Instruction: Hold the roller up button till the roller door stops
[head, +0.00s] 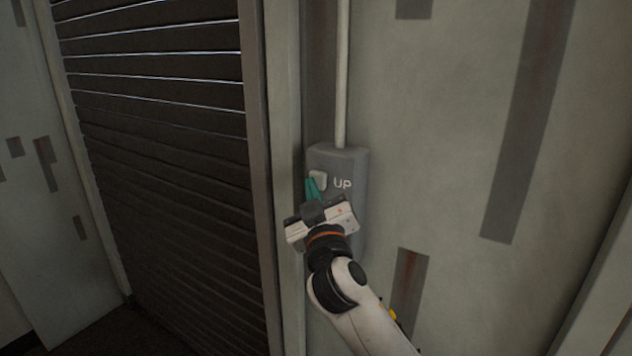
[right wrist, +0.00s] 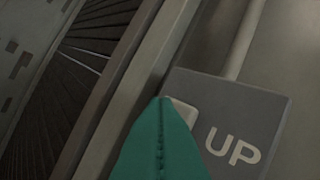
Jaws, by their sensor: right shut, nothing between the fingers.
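The roller up button (head: 318,180) is a pale square button on a grey control box (head: 352,163) marked "UP". My right gripper (head: 313,187) has its green fingers shut and empty, with the tips at the button's lower left side. In the right wrist view the green fingertips (right wrist: 163,105) overlap the left edge of the button (right wrist: 182,111). I cannot tell for sure whether they press it. The roller door (head: 160,130) is a dark slatted shutter left of the box, and it covers the visible opening. My left gripper is not in view.
A door frame post (head: 262,120) stands between the roller door and the box. A pale conduit (head: 342,70) runs up the wall from the box. The wall to the right (head: 450,150) is flat, with dark rusty patches and no objects standing out.

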